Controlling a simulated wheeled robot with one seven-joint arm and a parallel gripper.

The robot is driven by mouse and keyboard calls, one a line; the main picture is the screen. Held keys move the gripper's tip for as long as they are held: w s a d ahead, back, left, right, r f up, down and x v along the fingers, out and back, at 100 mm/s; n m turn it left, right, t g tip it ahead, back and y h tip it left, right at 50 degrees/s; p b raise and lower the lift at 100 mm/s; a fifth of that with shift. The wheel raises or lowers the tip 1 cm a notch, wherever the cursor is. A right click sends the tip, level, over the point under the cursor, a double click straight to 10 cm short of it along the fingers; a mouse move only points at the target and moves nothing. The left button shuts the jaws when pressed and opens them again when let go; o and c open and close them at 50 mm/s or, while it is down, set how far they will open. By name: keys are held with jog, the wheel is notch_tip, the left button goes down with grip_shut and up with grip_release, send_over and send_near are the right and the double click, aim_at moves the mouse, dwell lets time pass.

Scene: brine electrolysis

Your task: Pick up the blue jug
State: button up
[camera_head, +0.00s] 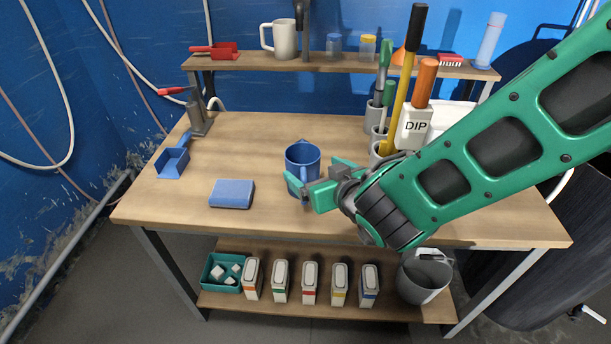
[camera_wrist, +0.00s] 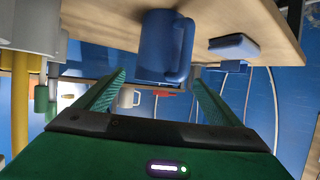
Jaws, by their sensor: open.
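The blue jug (camera_head: 300,155) stands upright near the middle of the bench top (camera_head: 250,140). In the wrist view the jug (camera_wrist: 158,45) appears large and ahead of the fingers, with its handle on the right side. My gripper (camera_head: 316,176) is at the jug's near right side in the head view, its green fingers apart. In the wrist view the gripper (camera_wrist: 160,77) is open, with nothing held between the fingers. The near finger partly hides the jug's lower part in the head view. I cannot tell whether a finger touches the jug.
A blue sponge-like block (camera_head: 232,193) and a blue scoop (camera_head: 173,160) lie left of the jug. Cups with tall tools (camera_head: 403,100) and a white DIP container (camera_head: 414,127) stand behind my arm. A raised shelf (camera_head: 340,64) holds a white mug (camera_head: 284,40).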

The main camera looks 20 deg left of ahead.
aim_at(310, 164)
jog(key=shift+w+r+x, duration=0.1)
jog(key=shift+r+x, duration=0.05)
jog(key=shift+x, duration=1.55)
jog(key=shift+w+r+x, duration=0.1)
jog(key=shift+w+x, duration=0.05)
jog(key=shift+x, duration=1.55)
jog(key=shift+d, duration=0.1)
jog(key=c, duration=1.5)
